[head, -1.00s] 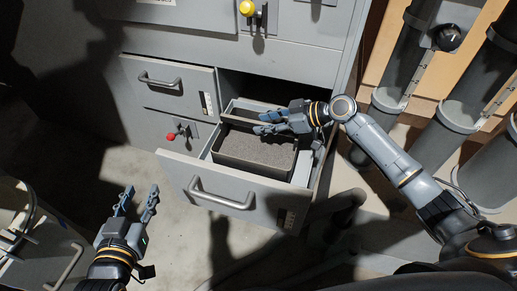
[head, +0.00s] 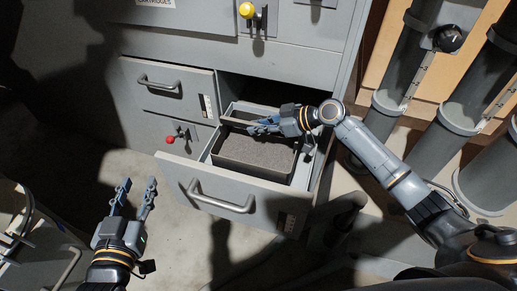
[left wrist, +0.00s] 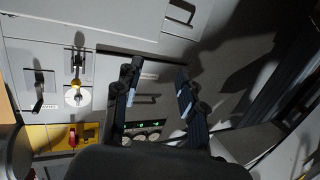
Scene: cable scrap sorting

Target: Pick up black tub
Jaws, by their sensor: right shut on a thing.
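The black tub (head: 255,153) is a dark rectangular container with a grey, grainy inside, and it sits in the open drawer (head: 213,209). My right gripper (head: 262,126) reaches over the drawer from the right, at the tub's back rim. It is shut on that rim, though the fingertips partly cover the contact. My left gripper (head: 134,198) is open and empty above the floor at the lower left, well away from the drawer. Its open fingers also show in the left wrist view (left wrist: 158,92). The tub cannot be made out in the left wrist view.
The drawer front has a wide metal handle (head: 220,200). A closed drawer (head: 168,87) and a red knob (head: 170,140) are to its left. A yellow knob (head: 247,10) is above. Grey tubes (head: 402,60) stand at the right.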

